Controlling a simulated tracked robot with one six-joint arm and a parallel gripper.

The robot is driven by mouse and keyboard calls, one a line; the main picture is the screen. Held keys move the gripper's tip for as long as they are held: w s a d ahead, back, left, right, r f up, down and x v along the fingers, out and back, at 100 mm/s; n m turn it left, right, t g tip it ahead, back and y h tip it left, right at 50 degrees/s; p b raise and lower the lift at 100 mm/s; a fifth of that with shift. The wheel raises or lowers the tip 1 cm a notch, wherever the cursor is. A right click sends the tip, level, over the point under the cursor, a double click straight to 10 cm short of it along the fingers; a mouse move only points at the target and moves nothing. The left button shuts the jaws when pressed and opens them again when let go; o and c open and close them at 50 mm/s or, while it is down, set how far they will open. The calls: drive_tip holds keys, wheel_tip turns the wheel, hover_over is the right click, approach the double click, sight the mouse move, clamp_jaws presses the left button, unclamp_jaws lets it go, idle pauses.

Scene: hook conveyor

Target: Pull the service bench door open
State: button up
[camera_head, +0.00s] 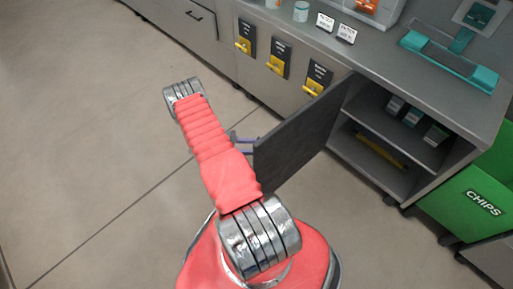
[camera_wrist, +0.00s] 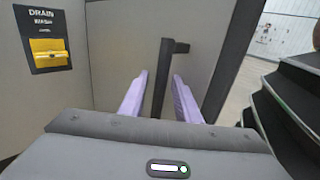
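The service bench door (camera_head: 300,135) is a dark grey panel, swung well out from the bench, with the cabinet inside exposed. In the wrist view the door's face (camera_wrist: 205,60) carries a black bar handle (camera_wrist: 163,80). My gripper (camera_wrist: 159,85) has its two lilac fingers on either side of the handle bar, with small gaps visible, so it looks open around the handle. In the head view my gripper's fingers (camera_head: 243,140) show only partly beside the door's free edge; the handle is hidden there.
The cabinet (camera_head: 385,130) holds boxes on a shelf and a yellow item below. Several yellow switches (camera_head: 276,67) line the bench front. A green CHIPS bin (camera_head: 470,205) stands right of the cabinet. The floor (camera_head: 90,140) at left is clear.

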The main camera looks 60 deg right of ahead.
drive_tip(key=shift+w, duration=0.15)
drive_tip(key=v, duration=1.3)
drive_tip(key=shift+w+a, duration=0.2)
drive_tip(key=shift+w, duration=0.05)
